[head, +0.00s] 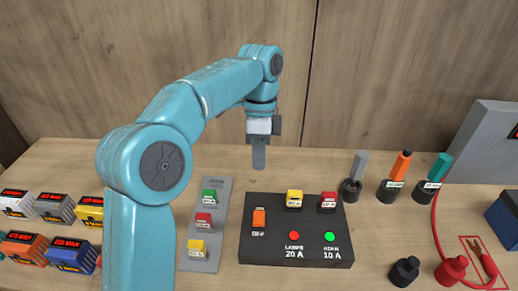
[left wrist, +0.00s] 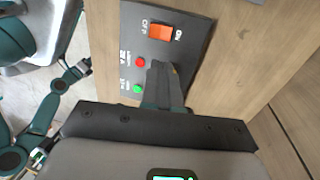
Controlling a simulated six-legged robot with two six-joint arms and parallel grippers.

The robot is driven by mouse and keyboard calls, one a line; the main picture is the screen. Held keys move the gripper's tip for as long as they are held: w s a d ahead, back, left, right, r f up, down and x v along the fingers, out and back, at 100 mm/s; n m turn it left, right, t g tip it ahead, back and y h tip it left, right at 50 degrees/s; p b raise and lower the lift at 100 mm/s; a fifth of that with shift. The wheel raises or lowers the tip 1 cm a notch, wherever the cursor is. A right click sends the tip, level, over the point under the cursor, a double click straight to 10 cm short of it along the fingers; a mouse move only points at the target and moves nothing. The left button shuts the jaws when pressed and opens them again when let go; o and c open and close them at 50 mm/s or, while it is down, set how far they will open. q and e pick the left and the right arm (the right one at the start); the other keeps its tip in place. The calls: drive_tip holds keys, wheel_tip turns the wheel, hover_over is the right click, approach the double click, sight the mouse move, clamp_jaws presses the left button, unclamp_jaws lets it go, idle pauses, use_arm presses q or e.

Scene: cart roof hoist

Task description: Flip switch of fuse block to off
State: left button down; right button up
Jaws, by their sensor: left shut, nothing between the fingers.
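The dark fuse block (head: 270,247) lies on the wooden table in front of me. Its orange rocker switch (head: 259,219) sits at the left, with ON marked on the far side and OFF on the near side. In the left wrist view the switch (left wrist: 160,32) shows clear of my fingers; I cannot tell which side is pressed. My left gripper (head: 258,158) is shut and empty, pointing down above the table behind the block. Its fingers (left wrist: 165,82) hide part of the block in the left wrist view. My right gripper is not seen.
The block also carries a yellow fuse (head: 294,199), a red fuse (head: 328,201), a red lamp (head: 294,236) and a green lamp (head: 330,237). A grey strip (head: 214,220) with three fuses lies left. Holders with coloured tools (head: 397,184) stand right. Small boxes (head: 48,250) fill the far left.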

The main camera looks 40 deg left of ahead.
use_arm(q)
drive_tip(key=shift+w+a+r, duration=0.15)
drive_tip(key=shift+r, duration=0.3)
drive_tip(key=g+b, duration=0.1)
drive_tip(key=b, duration=0.1)
approach(258, 222)
drive_tip(key=shift+h, duration=0.3)
drive_tip(key=x, duration=0.4)
drive_tip(key=a+x, duration=0.1)
drive_tip(key=x, duration=0.1)
drive_tip(key=shift+w+d+f, duration=0.1)
drive_tip(key=shift+d, duration=0.1)
drive_tip(key=shift+s+d+f, duration=0.1)
drive_tip(key=shift+s+f, duration=0.1)
drive_tip(key=shift+f, duration=0.1)
drive_tip(key=shift+w+f, duration=0.1)
